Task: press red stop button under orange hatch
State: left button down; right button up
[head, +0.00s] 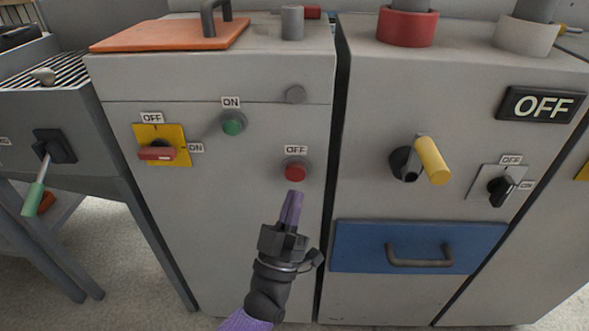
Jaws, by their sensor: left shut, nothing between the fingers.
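The red stop button (295,171) is a round button under an OFF label on the front of the grey cabinet. The orange hatch (172,35) lies closed on the cabinet top, with a dark handle at its right side. My left gripper (291,200) is just below the red button in the picture, its purple fingers shut and empty, pointing up toward it. I cannot tell whether the fingertips touch the panel. My right gripper is not in view.
A green ON button (232,122) and a yellow switch plate with a red handle (158,152) are to the left. On the right cabinet are a yellow lever (432,160), a black rotary switch (500,191) and a blue drawer (420,247). A green-handled lever (36,192) sticks out far left.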

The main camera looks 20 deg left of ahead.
pick_arm(q)
jog(key=shift+s+d+p, duration=0.2)
jog(key=shift+s+p, duration=0.05)
jog(key=shift+s, duration=0.4)
jog(key=shift+s+d+p, duration=0.15)
jog(key=shift+s+p, duration=0.1)
jog(key=shift+s, duration=0.35)
